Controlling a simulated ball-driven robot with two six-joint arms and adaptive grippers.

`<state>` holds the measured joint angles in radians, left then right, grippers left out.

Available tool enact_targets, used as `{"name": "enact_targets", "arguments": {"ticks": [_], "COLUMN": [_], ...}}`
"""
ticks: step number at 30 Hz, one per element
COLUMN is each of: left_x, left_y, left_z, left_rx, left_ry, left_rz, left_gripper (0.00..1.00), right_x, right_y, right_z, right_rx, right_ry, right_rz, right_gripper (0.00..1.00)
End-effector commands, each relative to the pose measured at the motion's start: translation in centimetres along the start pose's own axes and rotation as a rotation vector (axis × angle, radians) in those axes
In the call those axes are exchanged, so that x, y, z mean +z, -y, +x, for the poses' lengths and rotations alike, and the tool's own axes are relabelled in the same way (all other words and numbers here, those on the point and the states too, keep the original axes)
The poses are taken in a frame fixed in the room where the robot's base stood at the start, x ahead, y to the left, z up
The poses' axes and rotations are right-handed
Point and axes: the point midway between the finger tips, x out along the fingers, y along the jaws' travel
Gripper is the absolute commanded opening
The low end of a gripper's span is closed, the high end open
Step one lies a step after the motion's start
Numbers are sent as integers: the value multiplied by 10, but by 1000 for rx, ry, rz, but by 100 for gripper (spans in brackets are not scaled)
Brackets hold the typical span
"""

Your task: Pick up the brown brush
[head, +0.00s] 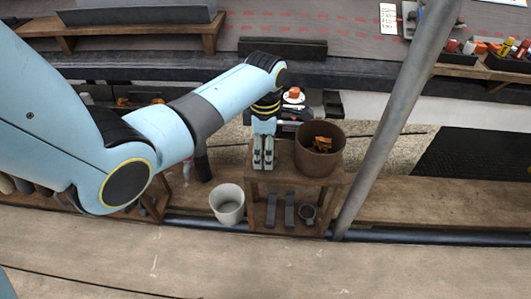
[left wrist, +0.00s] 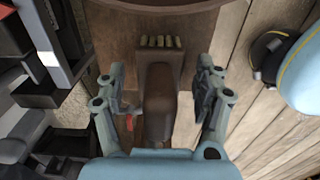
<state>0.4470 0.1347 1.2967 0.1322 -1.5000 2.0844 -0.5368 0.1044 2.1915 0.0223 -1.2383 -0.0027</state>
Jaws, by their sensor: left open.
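The brown brush (left wrist: 160,105) lies on a wooden surface in the left wrist view, its handle toward me and its block with a row of tan bristles at the far end. My left gripper (left wrist: 157,88) is open, with one finger on each side of the handle and visible gaps between. In the head view the left gripper (head: 263,158) points down over the top of a small wooden stand (head: 285,184). The brush cannot be made out there. My right gripper is not in view.
A brown pot (head: 306,160) with orange pieces stands on the stand, right of the gripper. A pale bucket (head: 228,210) stands to the left. Dark tools lie on the lower shelf. A grey pole (head: 393,110) slants up at the right.

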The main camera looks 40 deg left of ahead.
Motion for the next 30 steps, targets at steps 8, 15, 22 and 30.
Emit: {"name": "enact_targets", "arguments": {"ticks": [8,15,22,30], "left_x": [0,0,0,0], "left_y": [0,0,0,0], "left_z": [-1,-1,-1,-4], "left_rx": [2,1,1,2], "left_ry": [1,1,1,1], "left_rz": [0,0,0,0], "left_gripper": [63,31,7,7], "right_x": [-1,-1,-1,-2], "right_y": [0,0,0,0], "right_z": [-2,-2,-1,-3], "right_rx": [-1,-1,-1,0], "right_ry": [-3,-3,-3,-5], "right_rz": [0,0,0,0], "right_gripper": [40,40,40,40]}}
